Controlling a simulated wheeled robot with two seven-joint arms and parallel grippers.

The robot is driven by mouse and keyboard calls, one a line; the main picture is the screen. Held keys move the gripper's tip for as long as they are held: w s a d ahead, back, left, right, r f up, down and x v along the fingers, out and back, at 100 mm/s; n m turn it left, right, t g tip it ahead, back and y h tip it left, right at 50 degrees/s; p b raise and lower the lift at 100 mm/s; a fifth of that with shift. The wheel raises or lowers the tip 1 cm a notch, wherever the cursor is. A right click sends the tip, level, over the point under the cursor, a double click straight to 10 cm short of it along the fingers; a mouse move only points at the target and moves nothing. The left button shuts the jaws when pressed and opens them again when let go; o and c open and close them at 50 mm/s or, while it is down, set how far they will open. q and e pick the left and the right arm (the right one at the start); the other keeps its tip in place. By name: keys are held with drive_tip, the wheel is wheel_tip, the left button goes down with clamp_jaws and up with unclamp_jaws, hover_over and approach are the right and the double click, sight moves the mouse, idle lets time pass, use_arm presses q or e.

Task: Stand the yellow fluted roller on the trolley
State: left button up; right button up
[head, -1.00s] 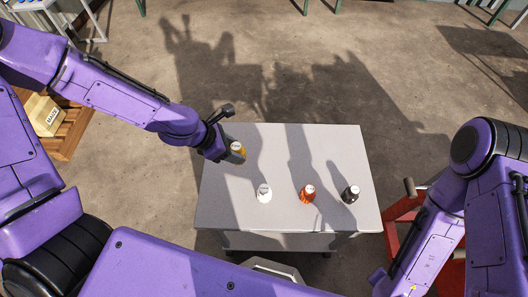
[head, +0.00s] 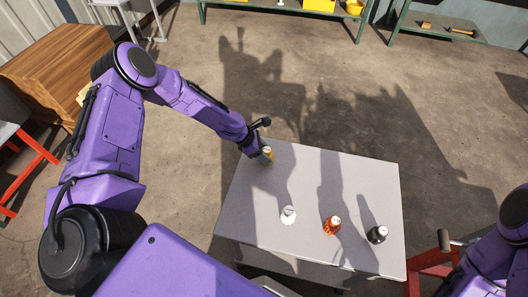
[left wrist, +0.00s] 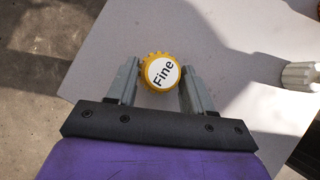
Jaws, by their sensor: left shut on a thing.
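The yellow fluted roller (head: 267,155) is at the far left corner of the grey trolley (head: 340,185). My left gripper (head: 263,157) is shut on it. In the left wrist view, the roller's round white top marked "Fine" (left wrist: 161,73) faces the camera, between the two grey fingers of my left gripper (left wrist: 160,84). The roller looks upright over the trolley top (left wrist: 225,50). I cannot tell whether its base touches the surface. My right gripper is not in view.
A white roller (head: 288,215), an orange-red one (head: 332,225) and a black one (head: 377,234) stand along the trolley's near side. The trolley's far right part is bare. A red frame (head: 430,262) stands at its right. A wooden cabinet (head: 55,65) is at the left.

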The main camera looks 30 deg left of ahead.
use_arm(q)
drive_tip(key=shift+f, duration=0.1)
drive_tip(key=o, duration=1.1)
drive_tip(key=shift+o, duration=0.2)
drive_tip(key=shift+r, duration=0.2)
drive_tip(key=p+v, duration=0.1)
drive_tip(key=v, duration=1.1)
